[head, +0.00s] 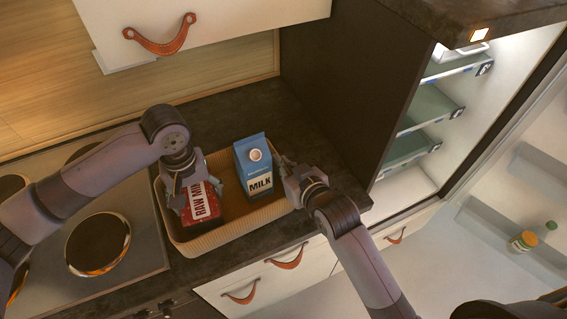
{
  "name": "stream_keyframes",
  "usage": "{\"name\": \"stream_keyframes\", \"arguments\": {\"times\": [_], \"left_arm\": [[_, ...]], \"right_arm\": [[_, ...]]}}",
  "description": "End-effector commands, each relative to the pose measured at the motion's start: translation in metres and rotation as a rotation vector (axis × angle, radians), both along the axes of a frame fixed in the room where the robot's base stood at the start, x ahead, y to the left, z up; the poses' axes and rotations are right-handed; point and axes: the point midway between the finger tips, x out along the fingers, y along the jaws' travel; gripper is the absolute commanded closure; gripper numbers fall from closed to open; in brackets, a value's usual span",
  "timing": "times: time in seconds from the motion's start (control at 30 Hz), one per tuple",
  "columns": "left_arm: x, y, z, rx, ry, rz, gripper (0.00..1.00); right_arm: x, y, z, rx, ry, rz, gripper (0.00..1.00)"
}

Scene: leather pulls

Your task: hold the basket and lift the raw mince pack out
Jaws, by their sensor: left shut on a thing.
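A tan basket (237,232) sits on the dark counter. The red raw mince pack (205,209) with white lettering is at the left inside it. My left gripper (193,190) is over the pack from above, shut on it, and hides its far part. I cannot tell whether the pack is clear of the basket floor. My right gripper (283,168) is at the basket's right rim; its fingertips are small and partly hidden, so I cannot tell whether it grips the rim.
A blue and white milk carton (256,170) stands upright in the basket between my grippers. A stove (105,225) is at the left. An open lit fridge (425,125) with shelves is at the right. An upper cabinet (225,22) hangs above the counter.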

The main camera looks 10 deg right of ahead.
Motion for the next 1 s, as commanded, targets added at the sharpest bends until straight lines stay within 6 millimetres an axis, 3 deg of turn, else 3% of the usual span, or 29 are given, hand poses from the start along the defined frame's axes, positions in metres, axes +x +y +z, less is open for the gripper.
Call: {"name": "stream_keyframes", "arguments": {"times": [0.6,0.9,1.0], "left_arm": [[0.001,0.000,0.058,-0.001,-0.003,-0.001,0.74],[0.000,0.000,0.061,-0.001,-0.002,-0.001,0.74],[0.000,0.000,0.061,-0.001,-0.002,-0.001,0.74]], "right_arm": [[0.000,0.000,-0.001,-0.002,0.001,-0.001,1.00],[0.000,0.000,-0.001,-0.002,0.001,-0.001,1.00],[0.000,0.000,-0.001,-0.002,0.001,-0.001,0.89]]}}
